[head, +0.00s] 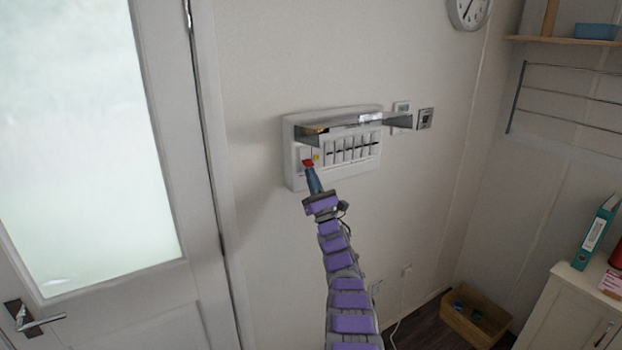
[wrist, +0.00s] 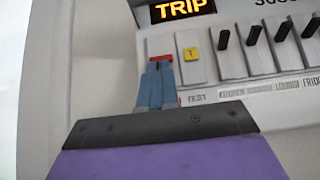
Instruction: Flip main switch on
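A white fuse box (head: 292,172) hangs on the wall with its cover flap (head: 345,126) raised. My gripper (head: 310,176) reaches up to the left end of its switch row. In the wrist view, my gripper's slim blue fingers (wrist: 158,78) are together. A red piece (wrist: 160,57) shows just above their tips; I cannot tell whether it belongs to the main switch or the fingers. The fingers cover most of the main switch's place, so its position and any contact are unclear. A yellow T button (wrist: 192,53) is just right of the fingertips. An amber display (wrist: 182,9) reads TRIP.
Several black-levered breakers (wrist: 254,36) stand in a row right of the T button. The raised flap juts out above the switches. A door (head: 165,120) is on the left. Two small wall plates (head: 425,118) are right of the box.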

